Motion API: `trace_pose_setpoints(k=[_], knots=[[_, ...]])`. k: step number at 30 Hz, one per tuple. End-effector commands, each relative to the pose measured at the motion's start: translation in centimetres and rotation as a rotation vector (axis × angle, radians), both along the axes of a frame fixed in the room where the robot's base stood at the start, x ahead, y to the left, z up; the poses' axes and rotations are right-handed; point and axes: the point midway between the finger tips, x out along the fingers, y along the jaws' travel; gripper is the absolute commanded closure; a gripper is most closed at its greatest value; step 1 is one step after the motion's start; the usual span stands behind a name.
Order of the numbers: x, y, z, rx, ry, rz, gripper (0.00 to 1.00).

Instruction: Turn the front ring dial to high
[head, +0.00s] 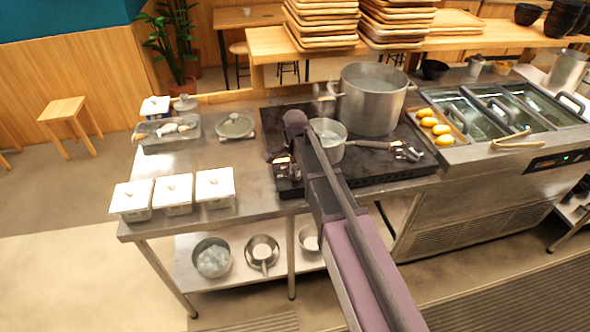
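The black stove (380,173) sits on the steel counter, with a small saucepan (334,153) and a large steel pot (372,112) on it. The saucepan's dark handle points right. Small shiny parts (408,152) lie just past the handle's end on the stove's right side; I cannot tell if they are dials. I cannot make out the front ring dial or its setting. My arm crosses in front of the stove and hides part of it. My gripper (284,172) is at the stove's left front edge, small and dark; its fingers are unclear and any contact cannot be told.
Several white lidded containers (172,190) line the counter's left front. A clear tray (166,133) and a round lid (235,125) are behind them. A tray of yellow items (428,122) and a steel basin unit (500,112) stand right. Stacked wooden trays (320,25) are at the back.

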Motion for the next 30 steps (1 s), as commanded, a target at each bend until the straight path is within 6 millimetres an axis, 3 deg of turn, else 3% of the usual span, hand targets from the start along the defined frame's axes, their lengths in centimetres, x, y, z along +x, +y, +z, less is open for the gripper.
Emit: trace_pose_setpoints(k=[1, 3, 4, 22, 30], knots=[[-0.19, -0.05, -0.05, -0.001, 0.004, -0.001, 0.65], [-0.16, -0.05, -0.04, -0.001, 0.003, -0.001, 0.45], [-0.15, -0.05, -0.04, -0.001, 0.003, -0.001, 0.43], [-0.02, -0.02, -0.01, -0.001, 0.001, 0.01, 0.43], [-0.02, 0.0, 0.0, 0.0, 0.0, 0.091, 0.43]])
